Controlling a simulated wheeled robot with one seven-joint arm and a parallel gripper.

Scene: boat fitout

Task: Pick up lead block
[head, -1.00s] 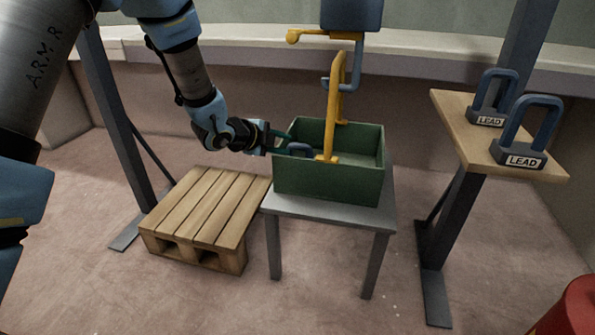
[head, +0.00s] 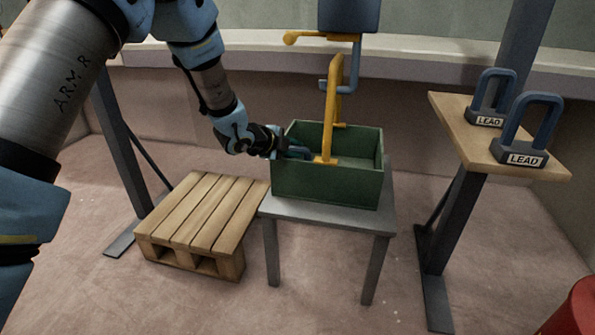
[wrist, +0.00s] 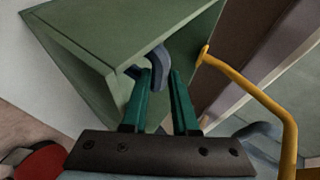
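A blue-grey lead block handle (head: 303,151) shows inside the green box (head: 325,183), at its left end; the block's body is hidden by the box wall. My gripper (head: 288,149) reaches over the box's left rim to this handle. In the wrist view, my gripper (wrist: 161,74) has its two green fingers apart, and part of the curved handle (wrist: 152,61) shows between and beyond the fingertips. I see no firm grip on it. Two more lead blocks, labelled LEAD, stand on the wooden shelf at right: one behind (head: 487,118), one in front (head: 521,154).
The box stands on a grey table (head: 330,217). A wooden pallet (head: 205,220) lies left of it. The wooden shelf (head: 462,130) is at right. A red object (head: 575,310) is at bottom right.

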